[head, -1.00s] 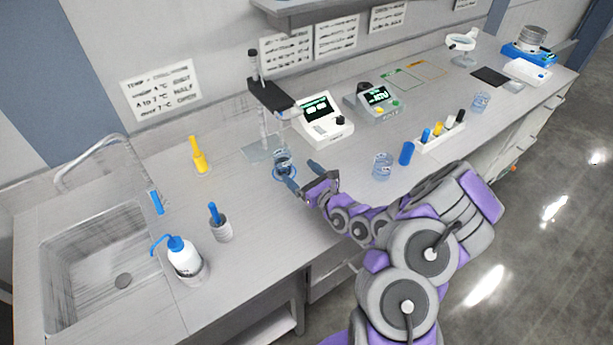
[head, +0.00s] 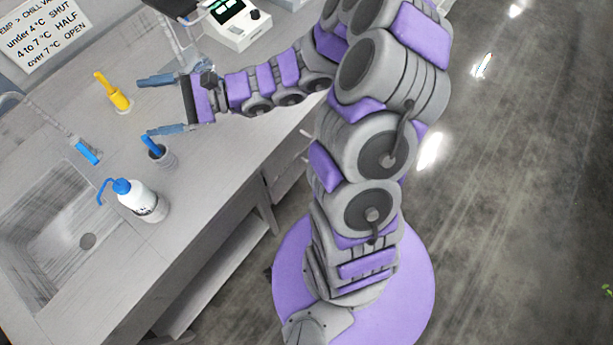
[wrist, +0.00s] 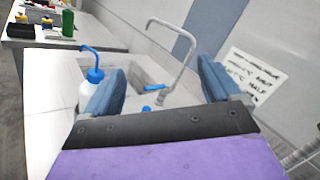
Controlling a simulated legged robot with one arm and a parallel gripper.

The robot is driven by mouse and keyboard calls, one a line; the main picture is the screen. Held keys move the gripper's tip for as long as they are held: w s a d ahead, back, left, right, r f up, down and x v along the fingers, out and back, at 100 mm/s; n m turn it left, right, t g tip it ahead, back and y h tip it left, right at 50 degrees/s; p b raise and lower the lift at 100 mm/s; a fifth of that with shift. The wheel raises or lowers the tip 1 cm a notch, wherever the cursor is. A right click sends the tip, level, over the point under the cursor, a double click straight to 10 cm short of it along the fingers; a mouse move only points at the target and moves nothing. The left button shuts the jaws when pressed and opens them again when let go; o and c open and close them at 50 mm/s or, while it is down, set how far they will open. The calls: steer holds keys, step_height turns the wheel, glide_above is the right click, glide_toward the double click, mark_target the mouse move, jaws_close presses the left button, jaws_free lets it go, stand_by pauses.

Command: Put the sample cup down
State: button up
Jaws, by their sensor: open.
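No sample cup shows in either current view. My gripper (head: 146,106) is at the left in the head view, its two blue-grey fingers spread wide apart. Nothing is between them. The lower finger lies close to a blue-handled item in a grey holder (head: 160,156) in the picture; I cannot tell if they touch. In the wrist view my gripper (wrist: 160,88) also shows open and empty, facing the sink and tap. The stand where a cup showed earlier is mostly out of the head view.
A white wash bottle with a blue cap (head: 137,200) stands by the sink (head: 50,222). A yellow tool (head: 113,92) stands beyond my gripper. A white device (head: 240,25) is at the top. The tap (wrist: 178,50) rises behind the sink. Bare counter lies around the wash bottle.

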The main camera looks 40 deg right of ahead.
steer(key=s+a+n+g+h, duration=0.3)
steer(key=s+n+g+h, duration=0.65)
steer(key=s, duration=1.25)
steer(key=s+d+n+h, duration=0.3)
steer(key=s+d+h, duration=0.1)
steer(key=d, duration=0.5)
steer(key=s+d+f+n+t+h, duration=0.1)
steer(key=s+d+n+h, duration=0.2)
steer(key=d, duration=0.6)
steer(key=shift+s+h, duration=0.5)
steer(key=shift+h, duration=0.25)
